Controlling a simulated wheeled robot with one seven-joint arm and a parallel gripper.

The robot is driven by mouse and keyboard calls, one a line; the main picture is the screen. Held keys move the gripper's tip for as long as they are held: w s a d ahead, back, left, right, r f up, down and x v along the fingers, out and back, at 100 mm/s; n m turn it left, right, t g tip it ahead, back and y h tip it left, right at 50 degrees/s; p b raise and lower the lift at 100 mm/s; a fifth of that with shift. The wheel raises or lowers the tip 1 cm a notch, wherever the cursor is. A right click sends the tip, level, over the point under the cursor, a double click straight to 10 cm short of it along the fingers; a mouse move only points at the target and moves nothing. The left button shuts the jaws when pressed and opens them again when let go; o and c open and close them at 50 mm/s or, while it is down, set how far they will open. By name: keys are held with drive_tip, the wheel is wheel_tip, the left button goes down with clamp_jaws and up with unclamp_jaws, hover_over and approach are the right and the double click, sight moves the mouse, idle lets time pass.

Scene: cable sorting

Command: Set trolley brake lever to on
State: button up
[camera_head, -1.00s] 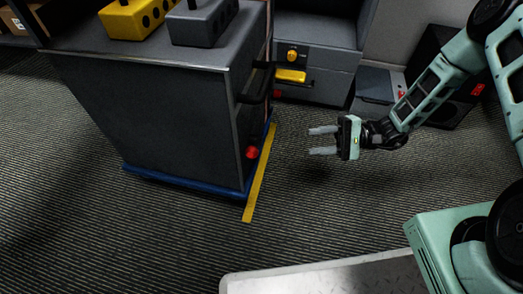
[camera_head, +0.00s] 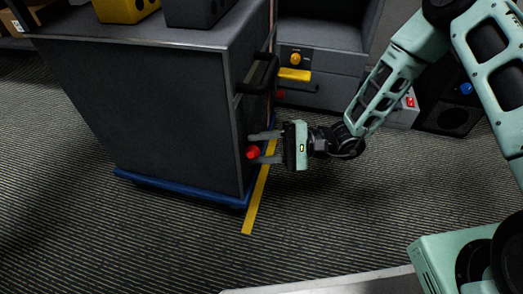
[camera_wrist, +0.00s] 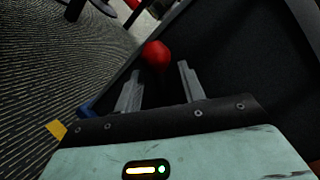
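The trolley (camera_head: 165,115) is a dark grey cabinet on a blue base at the left of the head view. A red knob (camera_head: 253,152), the end of the brake lever, sticks out low on its right side. The red knob also shows in the wrist view (camera_wrist: 156,54), just beyond the fingertips and roughly between them. My gripper (camera_head: 258,148) is open, with its fingers pointing at the trolley and the knob at their tips. I cannot tell whether a finger touches the knob. The lever's shaft is hidden.
A black handle (camera_head: 262,75) sticks out from the trolley above my gripper. A yellow floor strip (camera_head: 258,195) runs beside the trolley. A grey cabinet with a yellow handle (camera_head: 294,75) and yellow knob (camera_head: 295,59) stands behind.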

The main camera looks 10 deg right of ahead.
clamp_jaws()
drive_tip(key=shift+r+p, duration=0.2)
drive_tip(key=shift+p, duration=0.2)
drive_tip(key=shift+r+m+y+p, duration=0.3)
drive_tip(key=shift+m+p, duration=0.2)
drive_tip(key=shift+p, duration=0.25)
drive_tip(key=m+p, duration=0.1)
drive_tip(key=r+m+p, duration=0.1)
drive_tip(key=p, duration=0.1)
drive_tip(key=shift+w+d+y, duration=0.1)
drive_tip(key=shift+w+y, duration=0.3)
drive_tip(key=m+p, duration=0.1)
drive_tip(key=w+m+t+y+p, duration=0.1)
drive_tip(key=m+p, duration=0.1)
drive_tip(key=r+m+p, duration=0.1)
drive_tip(key=m+p, duration=0.1)
drive_tip(key=shift+w+d+t, duration=0.3)
drive_tip(key=shift+w, duration=0.1)
drive_tip(key=shift+w+d+m+t+y+p, duration=0.15)
drive_tip(key=shift+w+m+t+p, duration=0.25)
drive_tip(key=shift+m, duration=0.55)
drive_tip(key=shift+w+d+m+t+y+p, duration=0.1)
drive_tip(key=shift+w+m+t+y+p, duration=0.25)
drive_tip(key=shift+m, duration=0.55)
drive_tip(key=shift+w+d+m+t+y+p, duration=0.1)
drive_tip(key=shift+w+m+t+p, duration=0.3)
drive_tip(key=shift+m, duration=0.55)
